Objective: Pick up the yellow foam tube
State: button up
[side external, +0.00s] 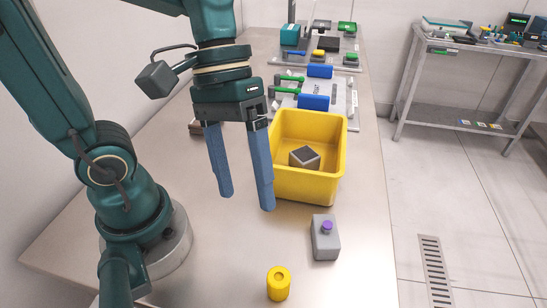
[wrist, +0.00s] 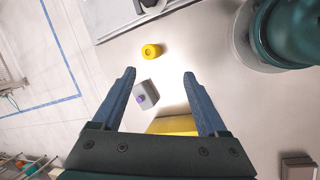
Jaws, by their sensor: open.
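The yellow foam tube (side external: 279,284) is a short yellow cylinder with a hole in its top. It stands upright on the table near the front in the side view. It also shows in the wrist view (wrist: 151,51), beyond my fingertips and between their lines. My gripper (side external: 246,202) has two blue fingers spread apart and empty, high above the table. It is up and to the left of the tube in the side view. In the wrist view my gripper (wrist: 160,73) also shows nothing between its fingertips.
A grey block with a purple knob (side external: 325,238) stands between the tube and a yellow bin (side external: 310,191). The bin holds a grey box with a dark top (side external: 304,157). Fixtures with blue blocks (side external: 314,102) lie farther back. Bare table surrounds the tube.

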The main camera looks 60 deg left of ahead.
jog(key=w+d+f+n+g+h, duration=0.1)
jog(key=d+f+n+g+h, duration=0.15)
jog(key=d+g, duration=0.2)
jog(key=n+g+h, duration=0.3)
jog(key=g, duration=0.1)
send_over(280, 268)
notch_tip(280, 268, down, 4)
notch_tip(280, 268, down, 6)
jog(key=shift+w+a+f, duration=0.15)
jog(key=shift+f, duration=0.05)
jog(key=shift+t, duration=0.25)
jog(key=x, duration=0.5)
jog(key=shift+f, duration=0.1)
jog(key=shift+c, duration=0.3)
grip_shut()
jog(key=shift+r, duration=0.2)
